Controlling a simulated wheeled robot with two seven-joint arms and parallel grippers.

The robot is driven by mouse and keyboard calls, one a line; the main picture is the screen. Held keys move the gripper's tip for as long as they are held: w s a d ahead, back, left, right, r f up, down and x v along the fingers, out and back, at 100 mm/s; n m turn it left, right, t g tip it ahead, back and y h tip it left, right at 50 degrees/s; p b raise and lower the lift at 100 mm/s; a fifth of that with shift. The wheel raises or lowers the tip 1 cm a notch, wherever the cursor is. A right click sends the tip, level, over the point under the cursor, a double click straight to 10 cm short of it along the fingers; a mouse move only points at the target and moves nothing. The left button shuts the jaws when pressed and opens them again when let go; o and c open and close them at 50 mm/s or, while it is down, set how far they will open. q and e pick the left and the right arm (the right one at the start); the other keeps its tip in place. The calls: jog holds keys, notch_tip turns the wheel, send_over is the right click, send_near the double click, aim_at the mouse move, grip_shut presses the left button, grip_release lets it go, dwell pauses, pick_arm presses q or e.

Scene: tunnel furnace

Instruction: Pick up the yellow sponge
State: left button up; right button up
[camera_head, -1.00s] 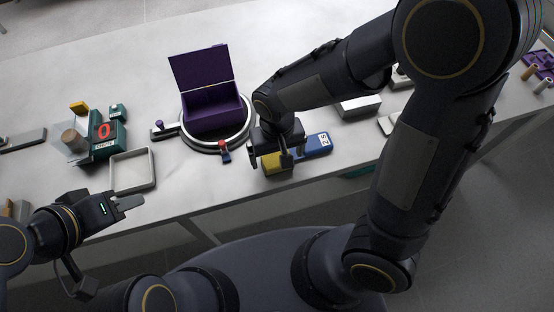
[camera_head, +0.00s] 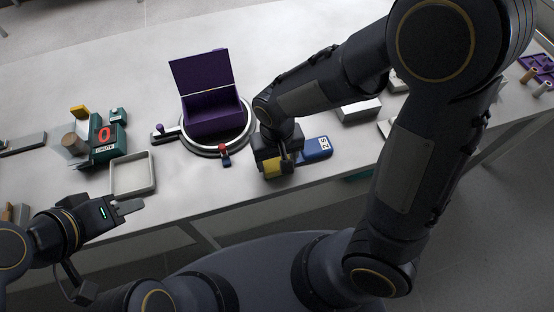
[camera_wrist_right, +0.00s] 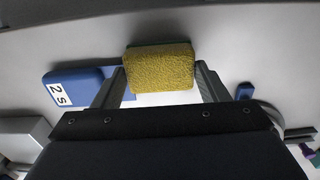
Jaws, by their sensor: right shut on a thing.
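The yellow sponge (camera_head: 273,168) is at the front edge of the table in the head view, partly hidden by my right gripper (camera_head: 281,166). In the right wrist view the sponge (camera_wrist_right: 159,67) shows its rough yellow face between the two fingers of my right gripper (camera_wrist_right: 160,80), which is shut on it. A thin green layer shows along its far edge. I cannot tell whether it is clear of the surface beneath. My left gripper (camera_head: 127,207) is at the left, over the front edge of the table, away from the sponge; its finger gap is unclear.
A blue block labelled "2 S" (camera_head: 317,147) lies right beside the sponge. A purple open box (camera_head: 208,110) stands on a round turntable (camera_head: 207,150) behind it. A shallow white tray (camera_head: 133,174) and a green device (camera_head: 107,139) are at the left. Bare table lies at the back.

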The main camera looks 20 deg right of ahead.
aim_at(276, 162)
notch_tip(276, 162, up, 3)
jog(key=shift+a+r, duration=0.15)
jog(key=shift+r, duration=0.05)
jog(key=s+a+r+b, duration=0.1)
jog(key=s+a+r, duration=0.7)
jog(key=a, duration=0.3)
jog(key=shift+s+r, duration=0.25)
jog(key=shift+r, duration=0.45)
